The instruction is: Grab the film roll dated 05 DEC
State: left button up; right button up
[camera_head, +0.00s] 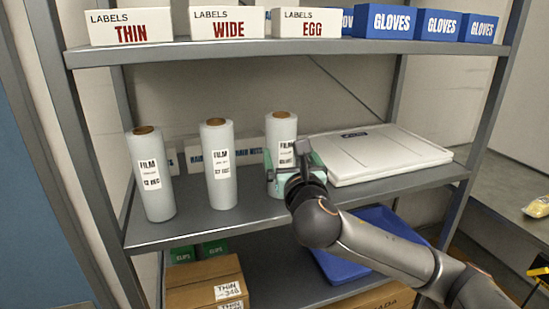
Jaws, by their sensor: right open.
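Three upright film rolls in pale wrap with brown cores stand on the middle shelf (250,215). The left roll (152,190) has a label that seems to read 12 DEC. The middle roll (219,185) has a DEC label whose day is hard to read. The right roll (281,128) has a FILM label, its date small and blurred; I cannot confirm 05 DEC. My right gripper (287,172) is open at the lower part of the right roll and hides some of it. Whether its fingers touch the roll, I cannot tell. My left gripper is out of view.
White boxes (195,150) lie behind the rolls. Stacked white lids or trays (380,155) lie right of my gripper. Label boxes (130,28) and blue glove boxes (393,22) fill the top shelf. Below are a blue tray (330,265) and cardboard boxes (205,275).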

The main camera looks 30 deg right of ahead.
aim_at(281, 135)
jog(key=x, duration=1)
jog(key=shift+w, duration=0.2)
grip_shut()
jog(key=shift+r, duration=0.2)
dwell(0.5)
